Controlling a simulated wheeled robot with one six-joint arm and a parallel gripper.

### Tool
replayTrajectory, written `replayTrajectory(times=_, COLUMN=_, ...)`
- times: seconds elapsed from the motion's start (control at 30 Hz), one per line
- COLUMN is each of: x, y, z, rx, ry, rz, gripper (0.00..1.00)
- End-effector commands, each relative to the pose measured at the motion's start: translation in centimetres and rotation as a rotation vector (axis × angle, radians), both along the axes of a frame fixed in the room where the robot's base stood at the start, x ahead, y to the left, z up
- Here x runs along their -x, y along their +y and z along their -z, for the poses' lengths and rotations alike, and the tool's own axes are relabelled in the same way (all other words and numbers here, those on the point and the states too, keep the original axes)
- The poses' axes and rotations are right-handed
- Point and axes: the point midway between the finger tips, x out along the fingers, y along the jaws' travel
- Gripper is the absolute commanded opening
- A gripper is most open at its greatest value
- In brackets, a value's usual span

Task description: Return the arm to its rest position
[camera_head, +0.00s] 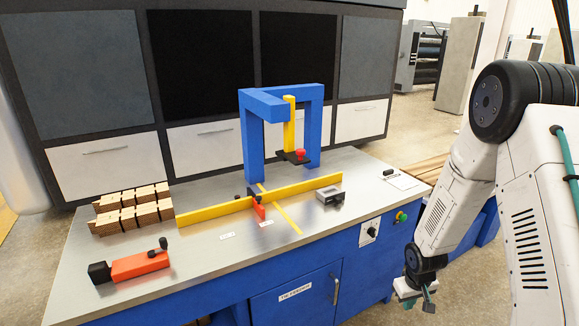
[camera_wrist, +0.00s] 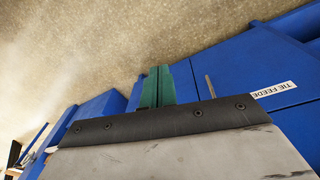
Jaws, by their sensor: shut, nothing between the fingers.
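My gripper (camera_head: 428,302) hangs at the lower end of my white and black arm, at the right of the head view. It is in front of the blue workbench's right part, over the floor, apart from everything on the bench. In the wrist view its green fingers (camera_wrist: 157,86) are together with nothing between them. My arm is bent, with the forearm reaching down and left from a black joint at the upper right.
The blue workbench (camera_head: 210,292) carries wooden blocks (camera_head: 130,208), an orange tool (camera_head: 140,265), a yellow fence (camera_head: 215,208), a blue frame (camera_head: 253,140) and a small grey device (camera_head: 329,196). A green button (camera_head: 401,216) is on its front. Grey floor shows around the bench.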

Motion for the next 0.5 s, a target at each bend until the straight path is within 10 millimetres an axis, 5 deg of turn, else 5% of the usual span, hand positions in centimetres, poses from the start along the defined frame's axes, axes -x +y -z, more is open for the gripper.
replayTrajectory(times=0.03, x=0.8, y=0.1, z=-2.8, rx=0.013, ry=0.027, rz=0.019, gripper=0.00)
replayTrajectory(times=0.2, x=4.9, y=0.6, z=-10.9, rx=0.036, ry=0.139, rz=0.092, gripper=0.00)
replayTrajectory(times=0.5, x=13.6, y=3.1, z=-23.2, rx=0.028, ry=0.268, rz=0.185, gripper=0.00)
